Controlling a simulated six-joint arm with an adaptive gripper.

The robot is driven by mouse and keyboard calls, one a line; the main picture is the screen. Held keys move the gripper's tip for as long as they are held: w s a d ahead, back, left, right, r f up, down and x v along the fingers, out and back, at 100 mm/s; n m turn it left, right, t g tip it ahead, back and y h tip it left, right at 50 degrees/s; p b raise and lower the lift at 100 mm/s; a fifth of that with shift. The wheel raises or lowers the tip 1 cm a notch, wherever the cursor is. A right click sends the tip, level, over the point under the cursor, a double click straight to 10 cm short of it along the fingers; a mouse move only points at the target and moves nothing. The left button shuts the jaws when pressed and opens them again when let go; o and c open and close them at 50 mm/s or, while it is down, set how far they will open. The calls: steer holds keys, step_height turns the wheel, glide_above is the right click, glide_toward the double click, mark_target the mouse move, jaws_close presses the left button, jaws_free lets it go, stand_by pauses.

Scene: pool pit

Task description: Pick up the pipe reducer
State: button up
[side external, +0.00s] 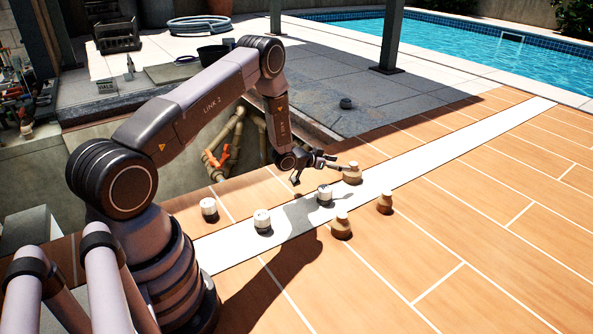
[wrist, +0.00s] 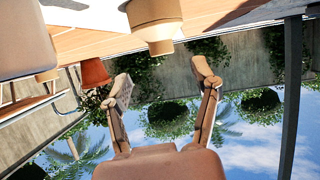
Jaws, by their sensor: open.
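Three tan stepped pieces that look like pipe reducers stand on the deck: one on the pale strip (side external: 352,174), one to its right (side external: 385,203) and one nearer the camera (side external: 341,227). Which one the task means I cannot tell. My gripper (side external: 320,170) is open and empty, low over the strip, with one finger close beside the far reducer in the side view; contact cannot be told. In the wrist view, my gripper (wrist: 162,82) has its fingers spread, and a tan reducer (wrist: 154,22) appears inverted beyond them, not between them.
White caps stand nearby: one left (side external: 209,207), one in the middle (side external: 262,220) and one below my gripper (side external: 325,194). An open pit with pipes (side external: 232,140) lies behind. The pool (side external: 470,50) is farther back. The right deck is clear.

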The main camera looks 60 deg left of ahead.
mark_target(352, 164)
steer(key=shift+x, duration=3.2)
steer(key=shift+a+r, duration=0.1)
steer(key=shift+c, duration=0.2)
jaws_close()
